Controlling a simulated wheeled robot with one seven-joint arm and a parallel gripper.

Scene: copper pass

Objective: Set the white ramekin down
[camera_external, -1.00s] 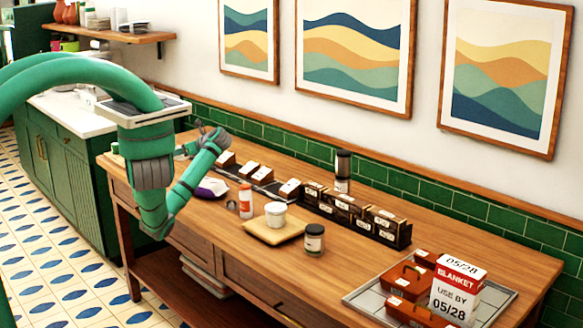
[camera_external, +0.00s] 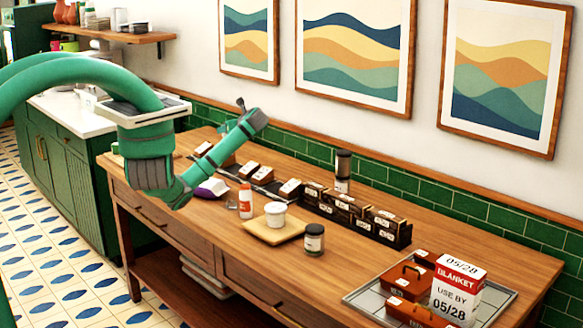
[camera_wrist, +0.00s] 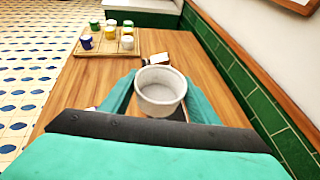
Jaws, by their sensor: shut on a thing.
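The white ramekin (camera_wrist: 160,92) shows in the wrist view, upright and empty, between the two green fingers of my gripper (camera_wrist: 160,88). My gripper is shut on it. The wooden table (camera_wrist: 80,92) lies beneath; I cannot tell how far the ramekin's bottom is above it. In the external view my arm hides most of the gripper and the held ramekin. A second white pot (camera_external: 275,214) stands on a pale wooden board (camera_external: 272,233) there.
A wooden tray (camera_wrist: 68,50) with several small cups lies ahead in the wrist view, with a small box (camera_wrist: 158,62) near its corner. The green-tiled wall (camera_wrist: 240,82) runs along the right. A red-capped bottle (camera_external: 246,203) and dark jar (camera_external: 314,240) stand near the board.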

